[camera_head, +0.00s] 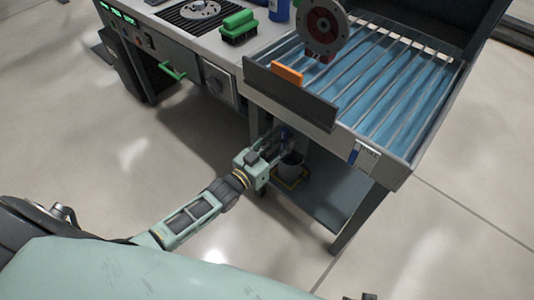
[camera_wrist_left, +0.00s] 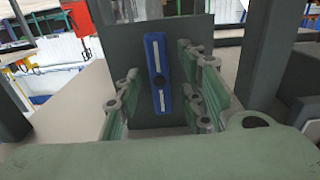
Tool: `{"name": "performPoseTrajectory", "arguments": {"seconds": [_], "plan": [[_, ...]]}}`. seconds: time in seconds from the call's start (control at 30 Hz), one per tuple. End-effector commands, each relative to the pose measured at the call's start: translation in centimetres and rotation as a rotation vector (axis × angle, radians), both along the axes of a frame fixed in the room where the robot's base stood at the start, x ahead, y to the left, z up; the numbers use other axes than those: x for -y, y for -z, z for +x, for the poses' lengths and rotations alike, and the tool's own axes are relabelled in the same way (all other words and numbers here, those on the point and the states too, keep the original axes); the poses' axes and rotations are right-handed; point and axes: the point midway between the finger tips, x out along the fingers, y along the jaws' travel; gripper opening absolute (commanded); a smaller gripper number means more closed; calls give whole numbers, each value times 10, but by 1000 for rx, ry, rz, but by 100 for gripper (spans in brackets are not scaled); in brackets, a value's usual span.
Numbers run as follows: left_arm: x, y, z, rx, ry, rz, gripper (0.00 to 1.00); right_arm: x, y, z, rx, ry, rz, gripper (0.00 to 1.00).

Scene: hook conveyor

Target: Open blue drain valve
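The blue drain valve handle (camera_wrist_left: 157,75) stands upright in the left wrist view, a long blue bar with pale strips and a dark hub, in front of a grey panel. In the head view a small bit of blue (camera_head: 284,133) shows under the tank, partly hidden by my gripper. My left gripper (camera_head: 277,143) reaches in under the tank's near edge. Its fingers (camera_wrist_left: 160,88) are open in the wrist view, one on each side of the handle with gaps visible; I cannot tell how deep the handle lies between them. My right gripper is not recognisable.
The blue slatted tank (camera_head: 390,75) is above, with a table leg (camera_head: 352,222) to the right. A green drawer handle (camera_head: 172,72) is at left. The floor in front is clear.

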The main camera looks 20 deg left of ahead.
Motion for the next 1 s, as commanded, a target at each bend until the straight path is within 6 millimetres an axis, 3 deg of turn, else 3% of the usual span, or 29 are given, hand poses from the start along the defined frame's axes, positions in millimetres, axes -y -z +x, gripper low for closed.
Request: {"name": "performPoseTrajectory", "arguments": {"seconds": [0.3,0.5,1.0], "plan": [[-23,2,-63,-4,0,0,36,1,0,-1,0,0,-1,40],[-32,1,-88,-2,0,0,36,1,0,-1,0,0,-1,40],[-34,0,-96,-2,0,-2,36,1,0,0,1,0,-1,40]]}}
